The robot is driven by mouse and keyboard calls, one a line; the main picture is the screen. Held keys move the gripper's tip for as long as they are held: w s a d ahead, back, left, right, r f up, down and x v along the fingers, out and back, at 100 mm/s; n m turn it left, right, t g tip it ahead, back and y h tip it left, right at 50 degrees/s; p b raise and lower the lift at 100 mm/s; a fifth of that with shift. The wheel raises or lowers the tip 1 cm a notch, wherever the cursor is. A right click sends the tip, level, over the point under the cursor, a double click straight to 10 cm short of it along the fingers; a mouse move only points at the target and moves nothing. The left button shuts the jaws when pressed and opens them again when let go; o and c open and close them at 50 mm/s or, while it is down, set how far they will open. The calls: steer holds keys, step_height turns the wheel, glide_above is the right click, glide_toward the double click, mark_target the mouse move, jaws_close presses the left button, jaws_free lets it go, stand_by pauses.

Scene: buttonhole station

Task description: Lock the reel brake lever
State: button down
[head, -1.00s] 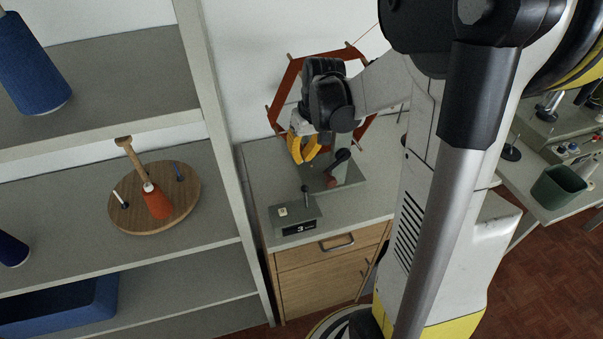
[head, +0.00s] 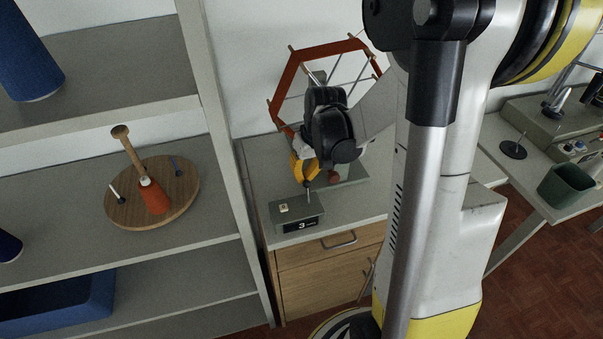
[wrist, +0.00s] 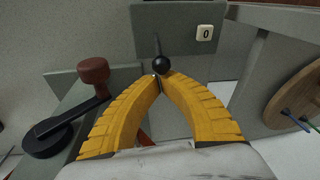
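The brake lever (head: 308,194) is a thin rod with a black ball knob, standing on a grey box with a "3" display (head: 300,217). In the wrist view the knob (wrist: 161,64) sits just beyond my fingertips, not between them. My gripper (head: 306,184) has yellow fingers and is right above the lever in the head view. In the wrist view its fingertips (wrist: 157,82) come together, shut with nothing seen between them. Whether they touch the knob I cannot tell. The red-framed reel (head: 291,80) stands behind, partly hidden by my arm.
A crank with a brown knob (wrist: 93,70) is close to the left of my fingers in the wrist view. A shelf (head: 222,150) stands left of the cabinet, holding a round wooden board (head: 182,204) with an orange cone. A green bin (head: 565,186) is far right.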

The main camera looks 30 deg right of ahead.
mark_target(307, 182)
steer(key=shift+s+r, duration=0.1)
stand_by(0.3)
steer(key=shift+s+r+t, duration=0.1)
steer(key=shift+s+t, duration=0.1)
steer(key=shift+t, duration=0.2)
steer(key=shift+s+a+r, duration=0.1)
steer(key=shift+s+a+r+t+h+b, duration=0.15)
steer(key=shift+s+r+t+h+b, duration=0.15)
steer(key=shift+s+t, duration=0.35)
steer(key=shift+s+a+r+t+h+b, duration=0.15)
steer(key=shift+s+t+b, duration=0.2)
steer(key=shift+t, duration=0.6)
steer(key=shift+s+a+r+t+h+b, duration=0.15)
steer(key=shift+s+t+h+b, duration=0.15)
steer(key=shift+s+t, duration=0.35)
steer(key=shift+w, duration=0.25)
steer(key=shift+r+p, duration=0.7)
steer(key=shift+r, duration=0.15)
